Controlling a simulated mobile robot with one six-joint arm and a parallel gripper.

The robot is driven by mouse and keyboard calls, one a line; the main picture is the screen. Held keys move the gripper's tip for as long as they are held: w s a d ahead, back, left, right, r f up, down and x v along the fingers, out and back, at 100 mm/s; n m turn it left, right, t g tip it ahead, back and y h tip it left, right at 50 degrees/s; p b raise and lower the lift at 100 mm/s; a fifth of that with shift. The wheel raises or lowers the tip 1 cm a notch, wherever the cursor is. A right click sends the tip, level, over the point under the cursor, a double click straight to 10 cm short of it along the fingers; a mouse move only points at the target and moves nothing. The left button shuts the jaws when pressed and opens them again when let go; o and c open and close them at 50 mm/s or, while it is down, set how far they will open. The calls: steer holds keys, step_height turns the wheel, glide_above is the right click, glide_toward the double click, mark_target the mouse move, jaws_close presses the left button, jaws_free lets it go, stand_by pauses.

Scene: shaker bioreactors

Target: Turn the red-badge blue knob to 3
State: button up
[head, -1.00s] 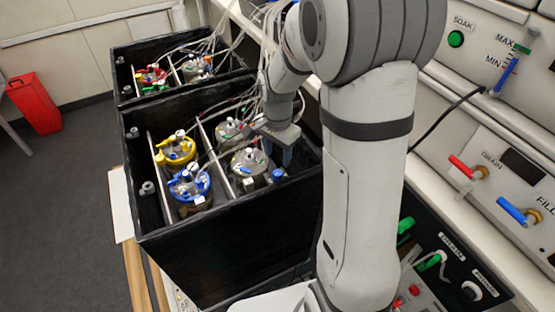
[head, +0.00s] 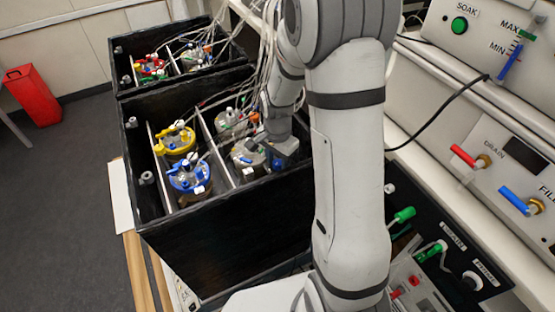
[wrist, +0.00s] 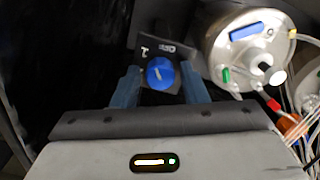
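A blue knob (wrist: 160,73) with a white pointer line sits on a dark plate (wrist: 149,50) with white marks in the wrist view. The marks are too blurred to read. No red badge can be made out. My gripper (wrist: 160,86) is open, with one blue finger on each side of the knob. Gaps show between the fingers and the knob. In the head view my gripper (head: 276,158) reaches down into the near black box (head: 215,240), at its right side. There it hides the knob.
A silver-lidded vessel (wrist: 245,62) with a blue clip stands right of the knob in the wrist view, with tubes beside it. The box also holds yellow-ringed (head: 176,141) and blue-ringed (head: 190,176) vessels. Tubes hang behind my arm. A control panel (head: 500,140) stands at the right.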

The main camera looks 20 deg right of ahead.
steer(key=c, duration=0.8)
steer(key=shift+o, duration=0.2)
